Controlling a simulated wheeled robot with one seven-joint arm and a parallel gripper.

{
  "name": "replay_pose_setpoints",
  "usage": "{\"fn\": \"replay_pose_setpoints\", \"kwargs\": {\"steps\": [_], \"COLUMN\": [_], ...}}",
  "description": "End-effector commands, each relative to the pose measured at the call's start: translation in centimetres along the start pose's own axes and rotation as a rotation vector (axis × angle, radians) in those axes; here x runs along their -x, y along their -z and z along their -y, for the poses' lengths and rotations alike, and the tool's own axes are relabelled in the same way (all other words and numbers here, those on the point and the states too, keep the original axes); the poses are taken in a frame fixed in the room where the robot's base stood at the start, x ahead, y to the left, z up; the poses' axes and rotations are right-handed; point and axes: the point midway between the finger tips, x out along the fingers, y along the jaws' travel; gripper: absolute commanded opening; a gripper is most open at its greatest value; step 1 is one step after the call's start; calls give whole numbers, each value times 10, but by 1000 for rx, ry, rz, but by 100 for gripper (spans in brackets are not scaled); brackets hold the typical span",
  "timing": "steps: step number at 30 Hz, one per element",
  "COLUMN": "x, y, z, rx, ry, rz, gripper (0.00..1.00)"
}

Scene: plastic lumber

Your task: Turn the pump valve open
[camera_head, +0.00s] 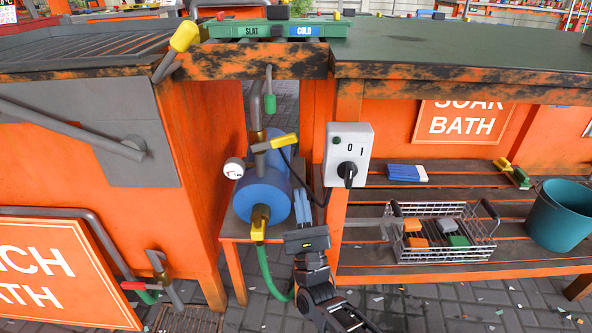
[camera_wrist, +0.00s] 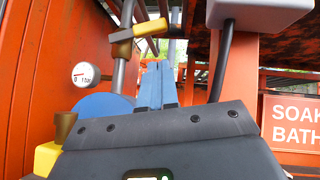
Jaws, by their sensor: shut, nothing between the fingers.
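A blue pump (camera_head: 262,192) sits on a low orange stand between the two benches. A grey pipe rises from it and carries a valve with a yellow lever handle (camera_head: 285,140), which points right and slightly up. In the wrist view the lever (camera_wrist: 150,28) is above and slightly left of my fingertips. My gripper (camera_head: 302,192) has pale blue fingers, shut and empty, just right of the pump and below the lever. In the wrist view the gripper (camera_wrist: 158,66) points upward, apart from the lever. A second yellow fitting (camera_head: 259,222) joins the pump to a green hose.
A white gauge (camera_head: 234,168) is left of the pump. A switch box (camera_head: 348,154) with a black knob is on the post to the right, its cable hanging near my gripper. A wire basket (camera_head: 440,233) and teal bucket (camera_head: 560,215) stand on the slatted shelf.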

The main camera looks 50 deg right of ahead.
Motion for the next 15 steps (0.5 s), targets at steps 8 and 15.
{"fn": "replay_pose_setpoints", "kwargs": {"steps": [8,15], "x": [32,6], "y": [20,20], "z": [-7,-9], "rx": [43,42], "ry": [-44,-44], "rz": [0,5], "gripper": [0,0]}}
